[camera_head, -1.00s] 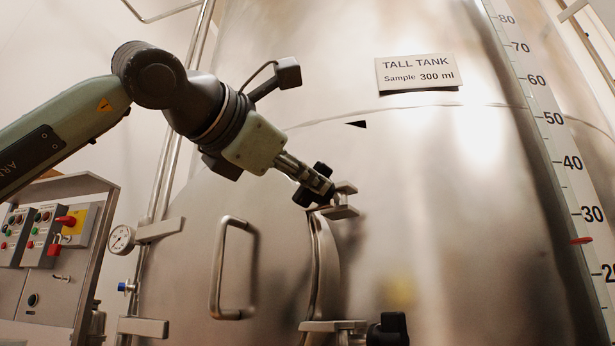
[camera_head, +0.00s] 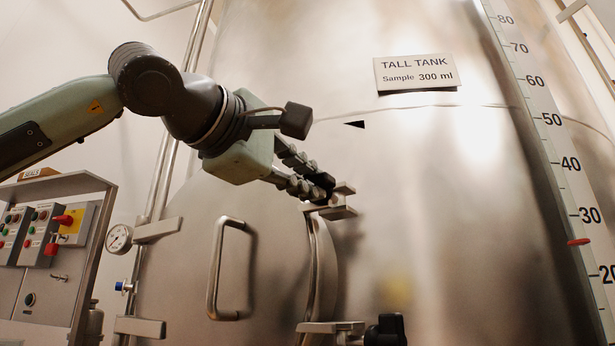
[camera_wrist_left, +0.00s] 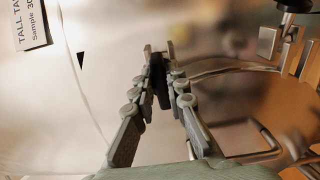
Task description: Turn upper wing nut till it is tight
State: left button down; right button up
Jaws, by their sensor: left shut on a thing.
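The upper wing nut (camera_head: 322,181) is black and sits at the bracket (camera_head: 335,208) on the upper right edge of the tank's round door. My left gripper (camera_head: 313,182) reaches it from the left, with a finger on either side, shut on the nut. In the left wrist view the black nut (camera_wrist_left: 161,82) shows between the two fingertips, partly hidden by them. The lower wing nut (camera_head: 386,330), also black, is at the bottom edge of the head view. My right gripper is in neither view.
The door (camera_head: 180,270) has a steel handle (camera_head: 217,270) below my left gripper. A pressure gauge (camera_head: 119,239) and a control panel (camera_head: 45,245) are at the left. A level scale (camera_head: 570,170) runs down the right. The tank wall right of the nut is clear.

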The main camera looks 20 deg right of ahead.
pick_arm(q)
jog(key=shift+m, duration=0.3)
jog(key=c, duration=1.5)
grip_release()
jog(key=shift+c, duration=0.2)
jog(key=v, duration=1.2)
